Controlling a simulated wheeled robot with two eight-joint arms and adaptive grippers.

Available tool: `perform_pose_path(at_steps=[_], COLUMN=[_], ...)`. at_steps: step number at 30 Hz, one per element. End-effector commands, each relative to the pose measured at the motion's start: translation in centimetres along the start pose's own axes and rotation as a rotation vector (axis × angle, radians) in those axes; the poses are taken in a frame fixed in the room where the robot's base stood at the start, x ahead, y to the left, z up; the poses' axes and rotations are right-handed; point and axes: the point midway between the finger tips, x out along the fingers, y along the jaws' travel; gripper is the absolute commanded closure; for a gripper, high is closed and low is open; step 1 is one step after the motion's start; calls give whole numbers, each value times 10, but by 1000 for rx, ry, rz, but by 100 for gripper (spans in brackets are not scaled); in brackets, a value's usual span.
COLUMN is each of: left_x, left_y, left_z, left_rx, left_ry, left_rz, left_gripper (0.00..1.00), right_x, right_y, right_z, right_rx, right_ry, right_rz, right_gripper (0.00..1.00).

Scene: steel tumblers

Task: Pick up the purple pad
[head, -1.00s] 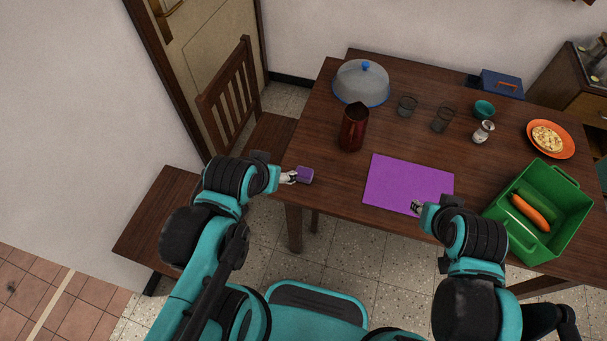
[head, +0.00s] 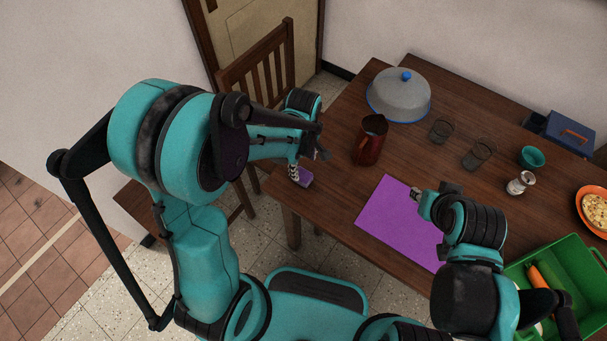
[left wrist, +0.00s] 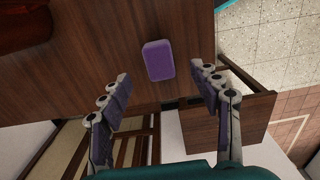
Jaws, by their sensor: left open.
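The purple pad (head: 305,178) is a small rounded block on the near left corner of the wooden table. It shows whole in the left wrist view (left wrist: 159,60), lying flat on the wood. My left gripper (head: 294,173) is pointing down beside the pad in the head view, which partly covers it. In the left wrist view my left gripper (left wrist: 160,76) is open, with one finger to each side of the pad and nothing held. My right gripper (head: 416,195) is over the far right part of a purple mat; its jaws are too small to read.
The purple mat (head: 390,225) lies on the table (head: 330,185). A dark red pitcher (head: 369,143) and a grey domed cover (head: 399,95) stand behind the pad. A green crate (head: 572,262) is at the right. A wooden chair (head: 262,75) stands left of the table.

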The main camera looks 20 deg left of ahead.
Motion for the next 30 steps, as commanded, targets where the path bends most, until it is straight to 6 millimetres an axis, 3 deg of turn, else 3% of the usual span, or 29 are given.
perform_pose_path(at_steps=[18, 25, 26, 30], left_x=[76, 76, 76, 76], left_y=[3, 3, 3, 3], left_z=[-5, -5, -5, -5], left_rx=[-2, -2, -2, -2], left_ry=[0, 0, 0, 0], left_rz=[0, 0, 0, 0], left_gripper=[37, 37, 42, 79], right_x=[33, 32, 32, 32], right_y=[0, 0, 0, 0], right_z=[24, 23, 23, 23], right_rx=[0, 0, 0, 0], right_ry=[0, 0, 0, 0], right_rz=[0, 0, 0, 0], right_gripper=[70, 70, 70, 70])
